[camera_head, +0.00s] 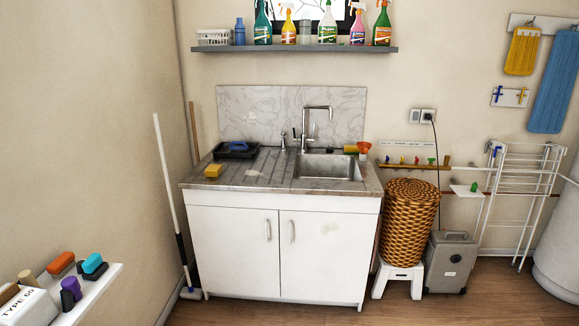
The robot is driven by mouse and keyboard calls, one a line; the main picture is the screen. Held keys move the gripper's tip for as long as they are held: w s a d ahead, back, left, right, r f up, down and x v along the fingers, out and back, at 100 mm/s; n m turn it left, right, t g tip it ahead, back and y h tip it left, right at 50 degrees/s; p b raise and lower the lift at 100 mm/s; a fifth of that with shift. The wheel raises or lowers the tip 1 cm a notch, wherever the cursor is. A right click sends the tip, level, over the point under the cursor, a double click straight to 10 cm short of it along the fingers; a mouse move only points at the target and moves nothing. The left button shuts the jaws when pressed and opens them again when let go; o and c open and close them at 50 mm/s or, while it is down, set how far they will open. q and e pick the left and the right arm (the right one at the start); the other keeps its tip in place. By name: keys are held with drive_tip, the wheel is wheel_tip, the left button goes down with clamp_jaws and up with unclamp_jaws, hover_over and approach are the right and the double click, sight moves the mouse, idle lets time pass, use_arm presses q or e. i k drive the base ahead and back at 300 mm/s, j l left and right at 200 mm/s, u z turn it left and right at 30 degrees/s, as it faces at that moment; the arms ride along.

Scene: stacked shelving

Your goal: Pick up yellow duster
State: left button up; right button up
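A yellow, flat, fabric-like pad (522,52), which looks like the yellow duster, hangs on the wall at the upper right of the head view, from a pale rail (545,22). A longer blue pad (555,85) hangs beside it on the right. A small yellow block (213,171), perhaps a sponge, lies on the left part of the sink counter. Neither of my grippers shows in this view.
A white sink cabinet (240,240) stands in the middle, under a shelf (300,50) of spray bottles. A wicker basket (409,220), a grey box (451,263) and a drying rack (520,190) stand at right. Brushes sit on a white shelf (95,285) at lower left.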

sight(212, 170)
drive_tip(key=i+l+u, duration=0.15)
drive_tip(key=i+u, duration=0.3)
drive_tip(key=i+l+u, duration=0.45)
drive_tip(key=i, duration=0.15)
drive_tip(key=i+l+u, duration=0.25)
drive_tip(key=u, duration=0.15)
drive_tip(key=i+l+u, duration=0.4)
drive_tip(key=k, duration=0.05)
